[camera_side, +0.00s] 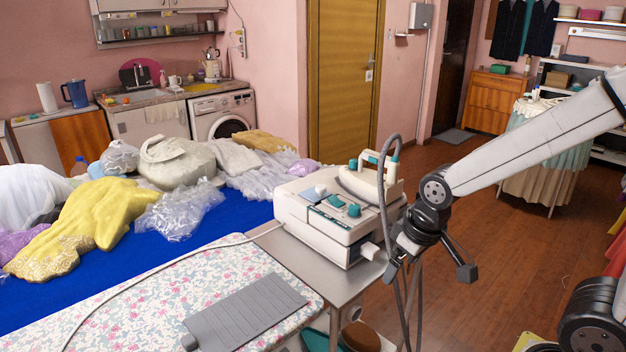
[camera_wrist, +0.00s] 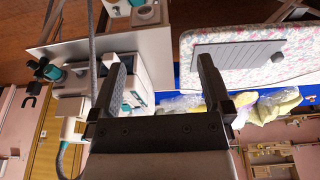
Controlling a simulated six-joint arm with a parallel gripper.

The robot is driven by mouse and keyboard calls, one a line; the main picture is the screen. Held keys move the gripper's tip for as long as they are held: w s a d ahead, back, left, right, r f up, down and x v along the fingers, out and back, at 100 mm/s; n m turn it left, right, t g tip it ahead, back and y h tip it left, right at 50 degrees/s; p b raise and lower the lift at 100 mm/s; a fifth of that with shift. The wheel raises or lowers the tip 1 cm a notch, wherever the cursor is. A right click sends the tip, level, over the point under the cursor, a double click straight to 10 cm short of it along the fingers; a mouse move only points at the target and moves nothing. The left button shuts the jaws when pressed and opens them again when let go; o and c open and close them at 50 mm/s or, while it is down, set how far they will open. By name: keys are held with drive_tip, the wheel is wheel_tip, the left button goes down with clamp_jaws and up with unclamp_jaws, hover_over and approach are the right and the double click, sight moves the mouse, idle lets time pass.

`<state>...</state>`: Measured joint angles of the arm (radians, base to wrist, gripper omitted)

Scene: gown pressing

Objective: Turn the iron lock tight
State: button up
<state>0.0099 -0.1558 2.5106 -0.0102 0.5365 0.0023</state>
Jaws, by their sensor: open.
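A white steam iron (camera_side: 368,182) with teal parts rests on top of a boxy white steam station (camera_side: 312,232), which stands on a grey metal stand. A teal knob (camera_side: 353,210) and other small controls sit on the station's top; I cannot tell which part is the iron lock. My gripper (camera_wrist: 162,80) is open, with nothing between its fingers. In the side view it hangs just right of the station, near a white block on its side, and appears apart from it. The station (camera_wrist: 125,95) is partly hidden behind the left finger in the wrist view.
A grey hose (camera_side: 384,150) rises beside the iron and hangs near my gripper. A floral ironing board (camera_side: 130,300) with a grey mat (camera_side: 247,308) lies front left. A blue bed (camera_side: 60,300) holds gowns and plastic wrap.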

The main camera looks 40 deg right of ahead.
drive_tip(key=w+d+f+t+h, duration=0.1)
drive_tip(key=w+d+t+h, duration=0.1)
drive_tip(key=w+d+t, duration=0.8)
drive_tip(key=d+t+y, duration=0.2)
drive_tip(key=d+t, duration=0.3)
drive_tip(key=d, duration=0.8)
wheel_tip(320, 180, down, 14)
drive_tip(key=shift+s+d, duration=0.35)
drive_tip(key=shift+s, duration=0.05)
drive_tip(key=shift+w, duration=0.1)
drive_tip(key=shift+w, duration=3.8)
